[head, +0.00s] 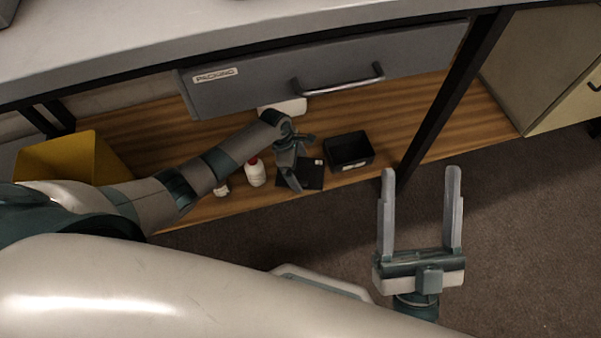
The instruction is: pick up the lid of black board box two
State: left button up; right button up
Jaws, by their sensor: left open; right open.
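A flat black piece (314,179), which looks like a lid, lies on the wooden shelf below the drawer. I cannot tell which box it belongs to. An open black box (349,150) with a small pale label on its front stands just to the right of it. My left gripper (301,163) is open over the flat black piece and hides part of it. I cannot tell whether the fingers touch it. My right gripper (421,173) is open and empty in front of the shelf, above the carpet.
A white bottle with a red cap (255,172) and a small white item (222,189) stand left of my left gripper. A yellow bin (68,158) is at the far left. A grey drawer labelled PACKING (330,66) hangs above the shelf. A black table leg (442,105) stands right of the box.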

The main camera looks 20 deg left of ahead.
aim_at(299, 171)
pick_arm(q)
jog(key=c, duration=0.7)
jog(key=shift+c, duration=0.3)
jog(key=shift+r, duration=0.4)
notch_tip(299, 171, up, 5)
jog(key=p, duration=0.2)
jog(key=shift+f+p, duration=0.1)
jog(key=shift+p, duration=0.25)
jog(key=shift+r+p, duration=0.85)
jog(key=shift+r, duration=1.35)
pick_arm(e)
jog(key=w+f+g+h, duration=0.2)
jog(key=f+g, duration=0.6)
jog(key=f, duration=0.5)
jog(key=shift+w+f+h, duration=0.4)
jog(key=shift+w, duration=0.45)
jog(key=shift+d, duration=0.1)
